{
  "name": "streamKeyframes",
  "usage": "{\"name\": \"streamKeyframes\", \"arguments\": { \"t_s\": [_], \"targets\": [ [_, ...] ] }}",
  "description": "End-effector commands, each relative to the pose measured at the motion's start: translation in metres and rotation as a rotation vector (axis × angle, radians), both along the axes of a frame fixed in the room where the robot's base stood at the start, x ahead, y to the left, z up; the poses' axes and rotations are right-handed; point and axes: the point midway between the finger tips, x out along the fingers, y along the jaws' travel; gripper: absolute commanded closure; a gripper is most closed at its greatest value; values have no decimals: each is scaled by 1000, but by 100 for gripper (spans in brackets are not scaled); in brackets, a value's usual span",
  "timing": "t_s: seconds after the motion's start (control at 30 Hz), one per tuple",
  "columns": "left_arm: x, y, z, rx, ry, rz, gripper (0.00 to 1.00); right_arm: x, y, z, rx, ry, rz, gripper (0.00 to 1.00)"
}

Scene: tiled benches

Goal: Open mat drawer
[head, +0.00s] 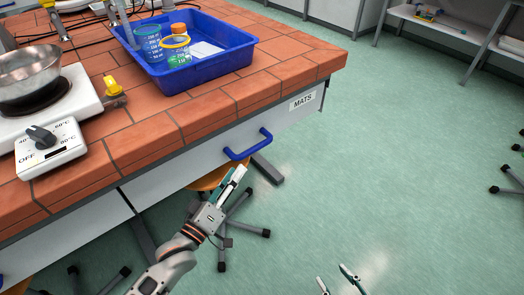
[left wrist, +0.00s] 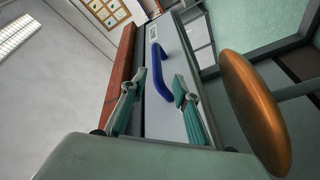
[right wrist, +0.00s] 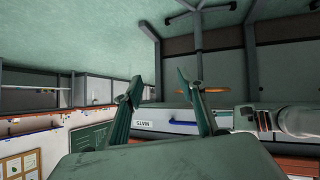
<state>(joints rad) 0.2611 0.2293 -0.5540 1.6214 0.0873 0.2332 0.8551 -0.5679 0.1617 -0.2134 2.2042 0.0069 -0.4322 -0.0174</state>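The mat drawer has a white front (head: 190,165) under the tiled bench top, with a "MATS" label (head: 302,101) and a blue bar handle (head: 248,146). It looks shut, flush with the bench. My left gripper (head: 236,176) is just in front of and below the handle, not touching it. In the left wrist view its fingers (left wrist: 159,84) are open, with the handle (left wrist: 157,66) ahead between them. My right gripper (head: 337,279) is open and empty, low over the floor at the bottom edge. The right wrist view shows the drawer front (right wrist: 150,115) and handle (right wrist: 183,122) beyond its fingers (right wrist: 159,80).
A blue tray (head: 185,75) with beakers stands on the bench top (head: 220,103), left of which is a hotplate (head: 50,150) with a metal bowl (head: 28,75). A stool (head: 208,180) stands below the drawer.

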Motion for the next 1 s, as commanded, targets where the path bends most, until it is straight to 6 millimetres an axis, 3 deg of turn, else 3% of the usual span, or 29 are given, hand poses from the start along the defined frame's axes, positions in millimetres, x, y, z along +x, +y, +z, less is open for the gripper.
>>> {"name": "streamKeyframes", "arguments": {
  "t_s": [0.03, 0.17, 0.37, 0.77, 1.0],
  "targets": [
    [7, -4, -14, -43, 16, -19, 70, -7, 0, -15, -1, 24, 2, 60],
    [21, -11, -8, -133, 19, -57, 70, -8, 0, -20, -4, 29, 5, 60],
    [32, -18, 2, -176, 15, -77, 70, -7, 1, -19, -5, 25, 6, 60],
    [77, -49, 12, -174, 17, -75, 70, -11, 3, -26, 0, 40, 8, 60],
    [90, -57, 17, -171, 15, -74, 70, -5, 5, -17, 7, 19, 9, 60]
  ]
}}
